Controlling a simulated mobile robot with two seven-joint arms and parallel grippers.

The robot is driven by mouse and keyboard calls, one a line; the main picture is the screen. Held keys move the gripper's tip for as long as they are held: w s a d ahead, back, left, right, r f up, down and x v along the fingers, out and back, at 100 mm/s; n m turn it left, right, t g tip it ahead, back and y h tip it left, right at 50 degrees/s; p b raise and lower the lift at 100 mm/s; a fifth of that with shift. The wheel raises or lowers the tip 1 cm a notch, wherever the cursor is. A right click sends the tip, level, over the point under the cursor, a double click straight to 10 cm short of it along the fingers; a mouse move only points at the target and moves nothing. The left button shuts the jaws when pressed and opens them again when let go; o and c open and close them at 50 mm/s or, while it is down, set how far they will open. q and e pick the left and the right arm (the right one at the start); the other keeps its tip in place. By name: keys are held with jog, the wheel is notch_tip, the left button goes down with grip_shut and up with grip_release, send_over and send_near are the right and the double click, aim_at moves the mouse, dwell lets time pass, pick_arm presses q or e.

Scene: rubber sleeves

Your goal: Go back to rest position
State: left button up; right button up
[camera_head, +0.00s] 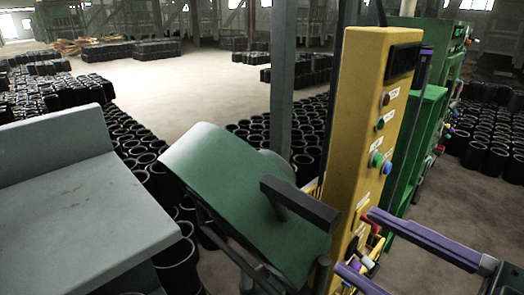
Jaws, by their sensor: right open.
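My right gripper (356,240) is at the lower right, its two purple fingers spread apart with nothing held between them. Its fingertips are close to the lower part of a yellow control panel (362,110), near a red knob and some small coloured parts; I cannot tell if they touch. The panel stands upright and has red, green and blue buttons and a dark display at its top. My left gripper is not in view.
A green curved chute or cover (230,190) with a dark bar stands left of the panel. A grey metal surface (70,205) fills the left. Green cabinets (418,130) stand behind the panel. Many black rubber sleeves (490,150) stand on the floor (190,90), clear in the middle distance.

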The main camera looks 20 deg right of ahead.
notch_tip(320, 180, down, 5)
jog(key=w+d+m+g+h, duration=0.2)
jog(key=m+g+h, duration=0.3)
jog(key=m+h, duration=0.1)
jog(key=s+a+f+m+g, duration=0.2)
jog(key=s+a+m+g, duration=0.1)
jog(key=s+g, duration=0.6)
notch_tip(320, 180, up, 17)
jog(key=s+t+p, duration=0.1)
jog(key=p, duration=1.6)
jog(key=shift+s+h, duration=0.4)
jog(key=shift+d+f, duration=0.1)
